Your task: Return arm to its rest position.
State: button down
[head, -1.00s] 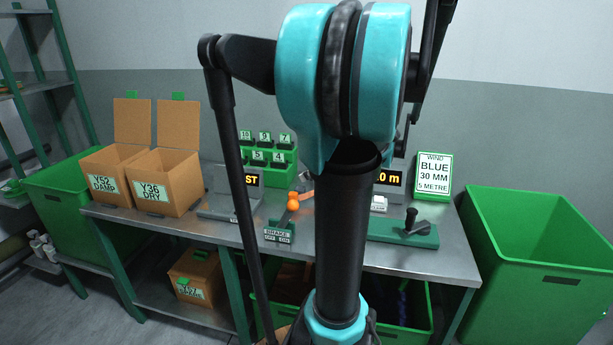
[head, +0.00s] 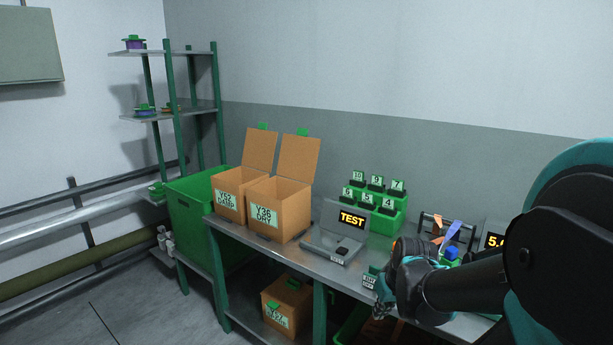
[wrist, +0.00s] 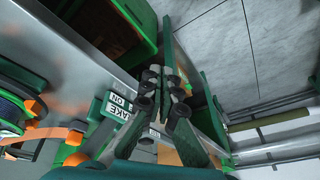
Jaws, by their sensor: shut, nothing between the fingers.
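My arm enters the head view from the right edge and reaches left over the steel bench (head: 318,268). My gripper (head: 379,311) is low at the bench's front edge, close to the small brake label, and partly hidden by its own wrist. In the wrist view my gripper's dark fingers (wrist: 166,77) are together with nothing between them.
A TEST display unit (head: 350,222), green numbered racks (head: 375,207) and open boxes Y52 (head: 228,198) and Y36 (head: 265,215) stand on the bench. A green bin (head: 188,205) and shelf rack (head: 177,110) are left. Open floor (head: 110,315) lies front left.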

jog(key=shift+s+a+f+m+h, duration=0.15)
jog(key=shift+s+f+m+h, duration=0.5)
jog(key=shift+s+f, duration=0.45)
jog(key=shift+s+r, duration=0.1)
